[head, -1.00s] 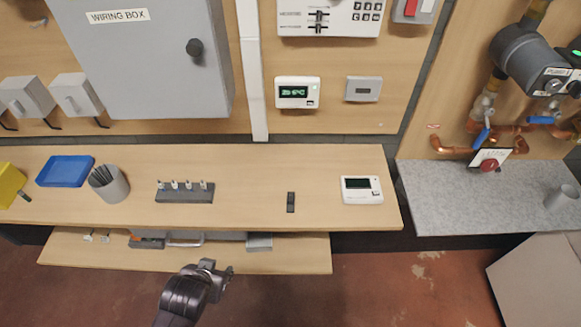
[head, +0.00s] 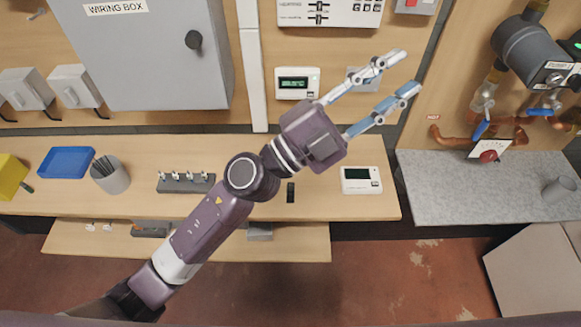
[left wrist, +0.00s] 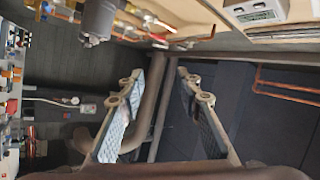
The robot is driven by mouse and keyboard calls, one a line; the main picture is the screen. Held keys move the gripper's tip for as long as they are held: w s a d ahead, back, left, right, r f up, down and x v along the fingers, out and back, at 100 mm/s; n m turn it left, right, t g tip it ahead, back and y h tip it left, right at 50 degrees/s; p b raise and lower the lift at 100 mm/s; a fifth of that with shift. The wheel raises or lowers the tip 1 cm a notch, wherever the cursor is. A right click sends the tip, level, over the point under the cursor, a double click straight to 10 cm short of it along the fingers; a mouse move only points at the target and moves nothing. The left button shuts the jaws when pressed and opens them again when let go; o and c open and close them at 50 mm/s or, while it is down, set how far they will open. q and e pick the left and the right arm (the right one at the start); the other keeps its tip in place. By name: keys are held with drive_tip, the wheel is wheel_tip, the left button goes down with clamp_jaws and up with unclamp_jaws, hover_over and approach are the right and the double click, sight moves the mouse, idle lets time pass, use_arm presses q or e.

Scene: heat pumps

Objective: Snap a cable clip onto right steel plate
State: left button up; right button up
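My left gripper (head: 406,73) is open and empty, above the bench in front of the back wall. Its spread fingers also show in the left wrist view (left wrist: 160,80), with nothing between them. A dark rack (head: 186,183) with several small upright pieces stands on the bench; I cannot tell if these are cable clips. Two small white pieces (head: 98,227) lie on the lower shelf at left. A grey plate-like piece (head: 259,232) lies at the right of that shelf and may be the right steel plate. My right gripper is not in view.
The bench also holds a blue tray (head: 66,162), a grey cup of dark sticks (head: 110,175), a small black piece (head: 290,192) and a white thermostat (head: 361,180). The wiring box (head: 150,60) and the pump (head: 530,50) stick out from the wall.

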use_arm(q)
drive_tip(key=s+d+f+m+g, duration=0.3)
drive_tip(key=s+d+m+g, duration=0.15)
drive_tip(key=m+g, duration=0.2)
drive_tip(key=m+g+y, duration=0.1)
drive_tip(key=m+y, duration=0.3)
drive_tip(key=y, duration=1.8)
approach(291, 188)
drive_tip(key=f+b, duration=0.4)
drive_tip(key=w+f+b, duration=0.1)
drive_tip(key=f, duration=0.2)
drive_tip(key=shift+a+b, duration=0.25)
drive_tip(key=shift+b, duration=0.15)
drive_tip(key=shift+w+f+b, duration=0.2)
drive_tip(key=shift+f+b, duration=0.2)
drive_tip(key=shift+b, duration=0.05)
